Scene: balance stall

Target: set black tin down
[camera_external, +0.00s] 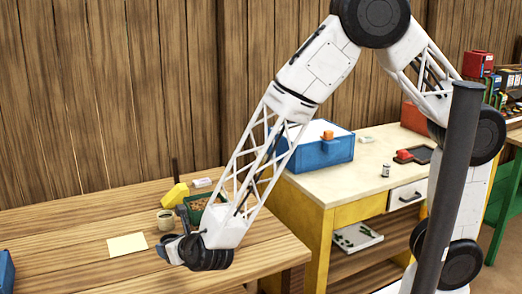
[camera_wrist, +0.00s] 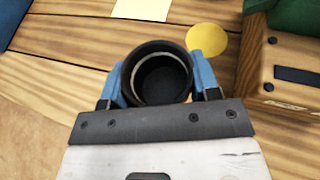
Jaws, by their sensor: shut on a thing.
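In the wrist view the black tin (camera_wrist: 131,69) is round and open at the top, with a pale ring inside its rim and a dark interior. My gripper (camera_wrist: 155,76) has its two blue fingers closed on opposite sides of the tin. The tin looks upright over the wooden table (camera_wrist: 65,62). I cannot tell whether its base touches the wood. In the outside view my gripper (camera_external: 172,248) is low over the table's front part, and the tin cannot be made out clearly there.
A yellow disc (camera_wrist: 206,39) lies just beyond the tin. A wooden box with dark slots (camera_wrist: 284,55) stands to the right. Bare wood lies left of the tin.

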